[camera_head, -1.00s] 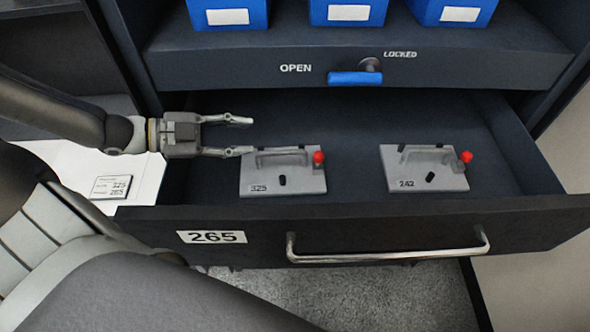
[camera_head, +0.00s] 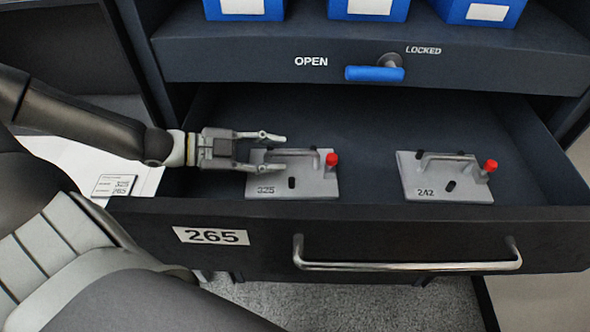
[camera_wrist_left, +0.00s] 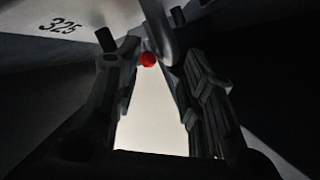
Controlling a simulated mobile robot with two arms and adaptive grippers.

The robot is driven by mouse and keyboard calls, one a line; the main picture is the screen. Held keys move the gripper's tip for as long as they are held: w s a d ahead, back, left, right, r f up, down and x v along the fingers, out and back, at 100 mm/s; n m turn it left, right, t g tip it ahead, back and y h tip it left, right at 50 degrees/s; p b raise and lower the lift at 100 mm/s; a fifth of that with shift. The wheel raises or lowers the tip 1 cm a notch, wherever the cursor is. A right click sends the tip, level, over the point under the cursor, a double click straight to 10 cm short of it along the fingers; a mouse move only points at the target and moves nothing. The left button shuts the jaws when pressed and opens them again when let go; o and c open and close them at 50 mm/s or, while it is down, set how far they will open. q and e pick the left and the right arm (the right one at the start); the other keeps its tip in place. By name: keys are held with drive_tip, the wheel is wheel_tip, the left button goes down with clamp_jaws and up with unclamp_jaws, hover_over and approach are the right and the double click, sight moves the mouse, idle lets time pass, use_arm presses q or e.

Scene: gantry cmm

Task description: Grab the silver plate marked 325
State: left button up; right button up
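The silver plate marked 325 (camera_head: 310,187) lies in the open drawer, with a raised bar handle (camera_head: 300,155), a red knob (camera_head: 332,159) and a black peg. Its number also shows at the upper left of the left wrist view (camera_wrist_left: 62,26). My left gripper (camera_head: 278,152) is open over the plate's left part, its fingers pointing right along the handle. In the wrist view the handle's end and the red knob (camera_wrist_left: 148,59) show between or just beyond the fingertips. I cannot tell whether the fingers touch the handle. My right gripper is not in view.
A similar plate marked 242 (camera_head: 445,187) lies to the right in the same drawer. The drawer front (camera_head: 400,232) is labelled 265 and has a metal handle. Above are a blue lever (camera_head: 374,73) and blue bins. A label card (camera_head: 115,186) lies at left.

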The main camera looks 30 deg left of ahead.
sight(289, 154)
use_arm(q)
drive_tip(key=shift+x, duration=1.7)
drive_tip(key=shift+b+x, duration=0.75)
drive_tip(key=shift+w+d+b, duration=0.25)
drive_tip(key=shift+b, duration=0.35)
drive_tip(key=shift+w+d+f+b, duration=0.1)
drive_tip(key=shift+w+d+b, duration=0.2)
drive_tip(key=shift+b, duration=0.3)
drive_tip(key=shift+w+d, duration=0.15)
